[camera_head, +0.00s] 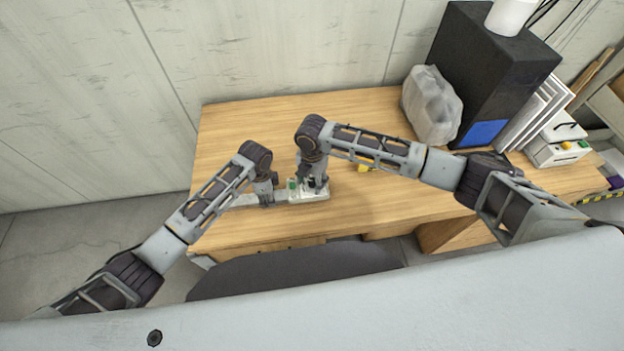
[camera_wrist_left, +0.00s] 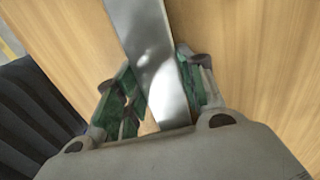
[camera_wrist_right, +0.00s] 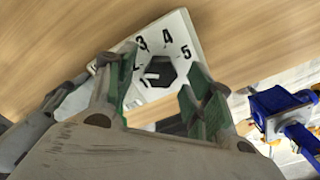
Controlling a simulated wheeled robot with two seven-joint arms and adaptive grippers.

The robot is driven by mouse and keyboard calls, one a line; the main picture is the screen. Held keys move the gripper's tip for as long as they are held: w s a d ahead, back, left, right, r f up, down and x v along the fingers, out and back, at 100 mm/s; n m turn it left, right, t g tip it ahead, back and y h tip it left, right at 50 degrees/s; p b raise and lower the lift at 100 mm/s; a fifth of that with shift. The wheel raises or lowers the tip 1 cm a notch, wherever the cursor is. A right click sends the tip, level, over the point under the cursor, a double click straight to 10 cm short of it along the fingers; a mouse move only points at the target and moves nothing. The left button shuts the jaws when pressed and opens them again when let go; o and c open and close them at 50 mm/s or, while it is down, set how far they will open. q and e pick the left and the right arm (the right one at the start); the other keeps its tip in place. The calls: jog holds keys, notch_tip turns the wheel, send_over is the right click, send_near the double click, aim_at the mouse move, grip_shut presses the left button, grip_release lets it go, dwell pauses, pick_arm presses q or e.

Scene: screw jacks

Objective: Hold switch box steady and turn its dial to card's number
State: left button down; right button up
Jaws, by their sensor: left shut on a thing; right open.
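The pale switch box (camera_head: 308,194) sits near the desk's front edge, mostly under my right gripper. In the right wrist view its face (camera_wrist_right: 179,29) shows 2, 3, 4 and 5 around a dark hexagonal dial (camera_wrist_right: 168,70) with a white mark on its left side. My right gripper (camera_head: 308,184) is open above the box, with its green-padded fingers on either side of the dial; contact cannot be told. My left gripper (camera_head: 267,200) is shut on a flat metal bar (camera_wrist_left: 150,50), which runs left from the box in the head view. I cannot make out a number card.
The wooden desk (camera_head: 250,135) is clear at the back left. A small yellow object (camera_head: 365,167) is partly hidden behind my right arm. A wrapped grey bundle (camera_head: 432,106) and a black cabinet (camera_head: 492,75) stand at the back right. A dark chair (camera_head: 290,273) is in front.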

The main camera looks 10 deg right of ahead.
jog(key=c, duration=1)
